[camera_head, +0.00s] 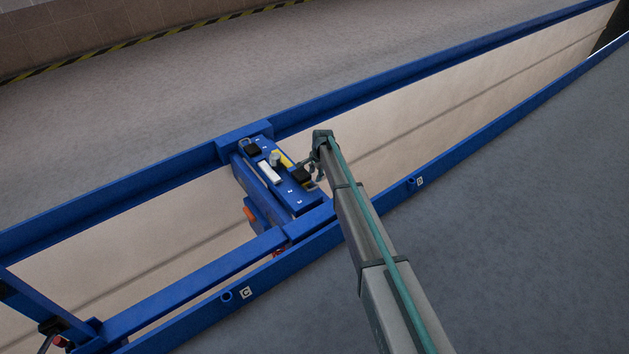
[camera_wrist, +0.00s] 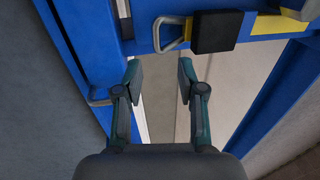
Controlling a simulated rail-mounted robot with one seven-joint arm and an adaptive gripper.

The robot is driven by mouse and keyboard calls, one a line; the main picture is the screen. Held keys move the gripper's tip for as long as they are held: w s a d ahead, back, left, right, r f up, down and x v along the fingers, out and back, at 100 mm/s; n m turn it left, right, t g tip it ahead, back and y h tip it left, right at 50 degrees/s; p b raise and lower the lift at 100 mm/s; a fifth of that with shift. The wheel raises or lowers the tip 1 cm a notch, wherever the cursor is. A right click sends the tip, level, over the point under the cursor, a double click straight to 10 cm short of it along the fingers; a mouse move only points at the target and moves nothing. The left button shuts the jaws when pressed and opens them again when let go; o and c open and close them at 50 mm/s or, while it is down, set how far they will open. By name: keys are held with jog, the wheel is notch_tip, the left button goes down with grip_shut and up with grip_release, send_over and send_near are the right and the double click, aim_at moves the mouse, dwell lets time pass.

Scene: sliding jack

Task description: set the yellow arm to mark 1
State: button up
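The yellow arm (camera_head: 286,160) shows as a small yellow piece on top of the blue jack (camera_head: 308,197), with a pale knob (camera_head: 275,159) beside it. Small white marks are printed on the jack's top, too small to read surely. In the wrist view a yellow part (camera_wrist: 278,25) lies at the top right, partly behind a black block (camera_wrist: 213,32) with a metal loop (camera_wrist: 171,34). My gripper (camera_wrist: 160,72) is open and empty. Its fingertips are apart from the loop and point toward the jack's side. In the head view my gripper (camera_head: 315,174) is at the jack's right side, partly hidden by my arm.
Blue rails (camera_head: 120,203) run along both sides of a pale pit (camera_head: 420,135). A white bar (camera_head: 269,173) and another black block (camera_head: 252,149) are on the jack. An orange part (camera_head: 249,214) is at its left side. Labels C (camera_head: 246,292) and D (camera_head: 420,181) mark the near rail.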

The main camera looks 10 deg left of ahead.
notch_tip(320, 180, up, 2)
jog(key=shift+s+d+r, duration=0.15)
dwell(0.4)
